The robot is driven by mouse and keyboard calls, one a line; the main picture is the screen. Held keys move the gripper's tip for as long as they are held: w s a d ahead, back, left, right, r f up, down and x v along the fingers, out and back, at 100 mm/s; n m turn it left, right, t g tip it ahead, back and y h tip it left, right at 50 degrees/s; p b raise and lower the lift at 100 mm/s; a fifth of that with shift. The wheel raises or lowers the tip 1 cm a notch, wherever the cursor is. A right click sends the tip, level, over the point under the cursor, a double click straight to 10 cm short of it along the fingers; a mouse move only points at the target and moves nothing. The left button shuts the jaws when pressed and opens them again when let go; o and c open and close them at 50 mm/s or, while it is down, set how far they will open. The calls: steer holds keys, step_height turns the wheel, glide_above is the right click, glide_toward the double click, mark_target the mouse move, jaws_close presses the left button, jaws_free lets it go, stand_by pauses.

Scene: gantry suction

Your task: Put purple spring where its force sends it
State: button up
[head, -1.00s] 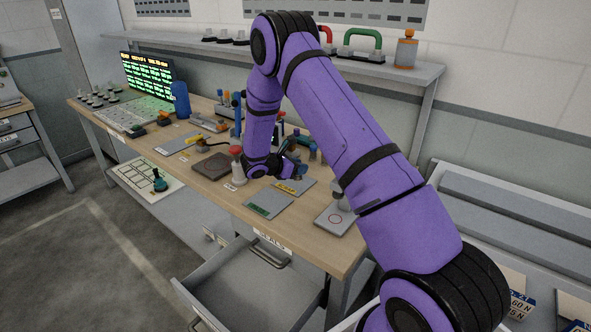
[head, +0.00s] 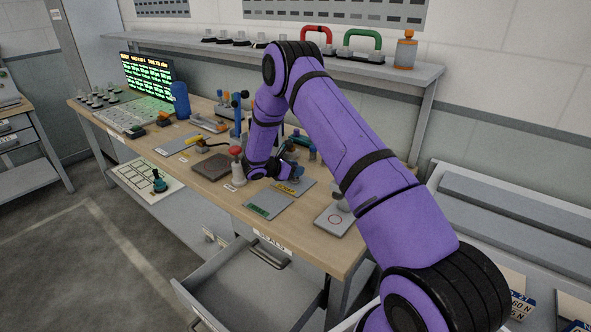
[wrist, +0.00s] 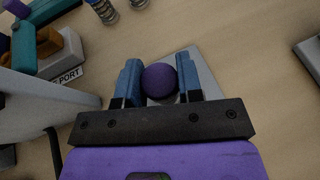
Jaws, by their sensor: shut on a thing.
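My gripper (wrist: 159,84) is shut on a round purple thing (wrist: 160,78), between its two blue fingers in the wrist view. It fits the purple spring seen from its end, but no coils show. A grey plate (wrist: 207,68) lies behind and below it; I cannot tell whether they touch. In the head view my gripper (head: 290,160) is low over the bench, near the plate with the yellow SCRAP label (head: 287,188). The held thing cannot be made out there. A plate with a green label (head: 265,208) lies nearer the bench's front edge.
A red-topped post (head: 236,165) and a dark square pad (head: 208,167) stand left of my gripper. A grey stand (head: 336,216) is on the right. An open drawer (head: 250,283) juts out below the bench. Several small coil-like parts (wrist: 104,10) lie ahead in the wrist view.

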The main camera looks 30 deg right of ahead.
steer(key=shift+f, duration=0.1)
steer(key=o, duration=0.9)
